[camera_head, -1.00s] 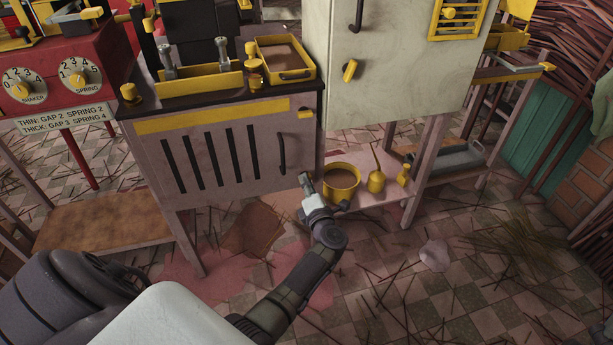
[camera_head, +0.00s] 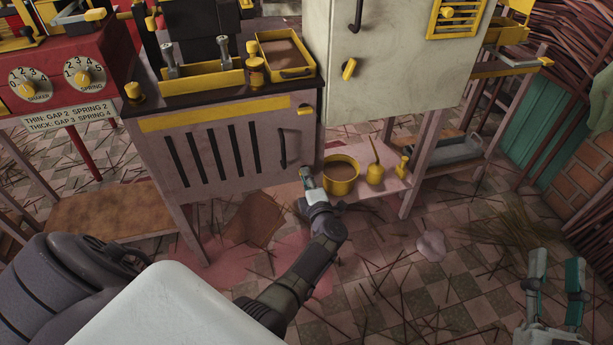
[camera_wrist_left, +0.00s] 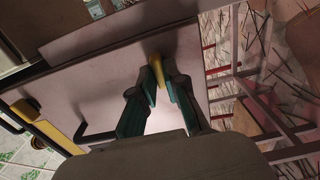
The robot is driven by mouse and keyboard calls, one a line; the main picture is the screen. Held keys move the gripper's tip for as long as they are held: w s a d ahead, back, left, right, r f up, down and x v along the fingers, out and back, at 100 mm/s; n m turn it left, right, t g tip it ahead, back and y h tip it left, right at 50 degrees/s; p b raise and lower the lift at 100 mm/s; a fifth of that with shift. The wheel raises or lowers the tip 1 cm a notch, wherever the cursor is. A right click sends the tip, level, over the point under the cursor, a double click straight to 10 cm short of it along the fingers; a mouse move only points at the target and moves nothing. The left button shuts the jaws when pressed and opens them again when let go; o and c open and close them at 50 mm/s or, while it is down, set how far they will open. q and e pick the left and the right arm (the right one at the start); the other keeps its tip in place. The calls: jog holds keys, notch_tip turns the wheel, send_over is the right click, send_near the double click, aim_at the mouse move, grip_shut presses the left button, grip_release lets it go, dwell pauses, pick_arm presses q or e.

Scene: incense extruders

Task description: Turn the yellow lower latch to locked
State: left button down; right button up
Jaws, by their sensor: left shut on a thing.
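The pink-grey cabinet (camera_head: 225,158) has slots, a black handle (camera_head: 283,148) and a yellow upper latch (camera_head: 305,110) at its top right. My left gripper (camera_head: 307,178) is at the cabinet's lower right corner, and the lower latch is mostly hidden there. In the left wrist view a small yellow latch (camera_wrist_left: 157,66) sits between the fingertips of my left gripper (camera_wrist_left: 160,84), which are shut on it. I cannot tell whether it is at locked. My right gripper (camera_head: 553,280) is open and empty over the floor at the lower right.
A low shelf beside the left gripper holds a yellow pot (camera_head: 341,175), an oil can (camera_head: 375,172) and a small yellow bottle (camera_head: 402,167). A cream cabinet (camera_head: 385,65) stands above right. Sticks litter the tiled floor (camera_head: 400,290).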

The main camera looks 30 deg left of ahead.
pick_arm(q)
jog(key=c, duration=1.2)
grip_release()
